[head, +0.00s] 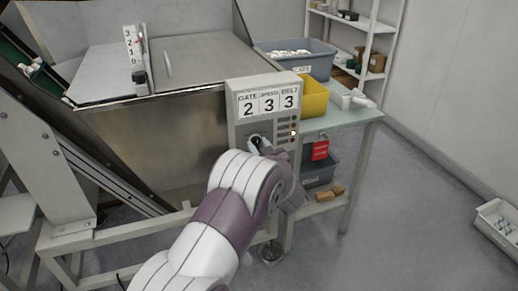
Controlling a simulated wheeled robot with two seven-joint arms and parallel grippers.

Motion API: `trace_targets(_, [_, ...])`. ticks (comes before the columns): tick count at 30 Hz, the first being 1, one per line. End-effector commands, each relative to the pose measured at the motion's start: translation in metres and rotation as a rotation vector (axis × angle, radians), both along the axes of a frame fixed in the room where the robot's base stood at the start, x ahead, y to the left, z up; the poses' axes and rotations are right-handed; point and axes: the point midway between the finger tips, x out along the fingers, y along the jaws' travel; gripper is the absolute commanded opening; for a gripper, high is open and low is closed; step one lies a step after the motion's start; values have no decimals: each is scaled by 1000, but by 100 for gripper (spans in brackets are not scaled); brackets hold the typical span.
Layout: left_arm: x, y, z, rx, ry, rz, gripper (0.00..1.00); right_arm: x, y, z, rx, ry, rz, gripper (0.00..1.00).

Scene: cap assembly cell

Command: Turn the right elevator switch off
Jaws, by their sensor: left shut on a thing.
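A grey control box (236,117) stands upright in front of the metal hopper, with a sign on top reading GATE 2, SPEED 3, BELT 3. My left gripper (256,142) is at the box's front face, shut on what looks like a dark switch knob there. My own wrist and forearm cover most of the lower face, so the knob's setting and label are hidden. A column of small labels and lights (293,133) runs down the right side of the box. I cannot tell which control is the right elevator switch. My right gripper is out of view.
A metal hopper (150,140) fills the left, with an upright 0-to-3 scale (131,48). To the right a table (340,118) holds a grey caps bin (330,58) and a yellow bin (314,97). A red tag (320,150) hangs below.

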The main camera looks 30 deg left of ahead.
Motion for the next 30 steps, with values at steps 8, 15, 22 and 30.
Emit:
trace_targets(8, [1,-1,-3,-147,-171,0,1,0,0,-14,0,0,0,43])
trace_targets(15, [2,-2,-3,-275,-320,0,1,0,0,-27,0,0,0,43])
trace_targets(22, [2,-2,-2,-369,-430,1,1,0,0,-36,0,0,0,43])
trace_targets(30, [2,-2,-1,-429,-499,1,1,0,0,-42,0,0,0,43])
